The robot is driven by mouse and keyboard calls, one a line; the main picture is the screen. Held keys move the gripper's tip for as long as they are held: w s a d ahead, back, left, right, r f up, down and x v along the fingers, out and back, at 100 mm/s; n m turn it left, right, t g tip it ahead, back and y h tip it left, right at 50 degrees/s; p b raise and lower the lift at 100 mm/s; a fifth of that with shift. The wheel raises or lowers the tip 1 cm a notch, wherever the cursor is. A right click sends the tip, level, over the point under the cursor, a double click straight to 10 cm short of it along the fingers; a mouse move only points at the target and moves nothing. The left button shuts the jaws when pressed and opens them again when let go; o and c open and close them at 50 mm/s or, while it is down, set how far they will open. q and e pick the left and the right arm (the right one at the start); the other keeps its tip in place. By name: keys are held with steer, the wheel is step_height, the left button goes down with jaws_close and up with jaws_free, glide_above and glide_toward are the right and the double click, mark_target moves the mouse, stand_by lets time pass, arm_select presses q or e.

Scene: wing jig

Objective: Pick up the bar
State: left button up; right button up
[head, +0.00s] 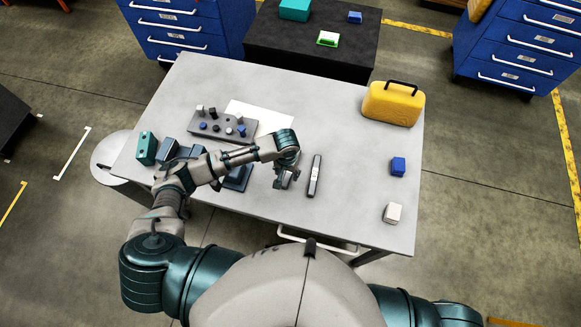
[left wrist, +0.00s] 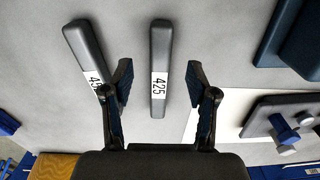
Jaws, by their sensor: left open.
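Two dark grey bars with white number labels lie on the table. In the head view my left gripper (head: 284,178) points down and mostly hides this bar. The other bar (head: 315,176) lies just to the right of the gripper in the head view. It also shows in the left wrist view (left wrist: 84,50), its label partly covered by a finger. My right gripper is out of view.
A grey tray with pegs (head: 222,128), a white sheet (head: 262,115) and a teal block (head: 146,148) lie to the left on the table (head: 350,205). A yellow case (head: 393,104), blue block (head: 398,167) and white block (head: 393,212) stand right. The table centre-right is clear.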

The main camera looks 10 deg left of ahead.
mark_target(287, 177)
arm_select(q)
steer(key=shift+f, duration=0.35)
step_height(287, 177, down, 4)
steer(key=shift+w+d+r, duration=0.1)
steer(key=shift+w+r, duration=0.05)
steer(key=shift+f, duration=0.4)
steer(key=shift+a, duration=0.2)
steer(key=shift+c, duration=0.2)
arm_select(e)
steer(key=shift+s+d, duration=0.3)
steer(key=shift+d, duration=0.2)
arm_select(q)
steer(key=c, duration=0.4)
jaws_close()
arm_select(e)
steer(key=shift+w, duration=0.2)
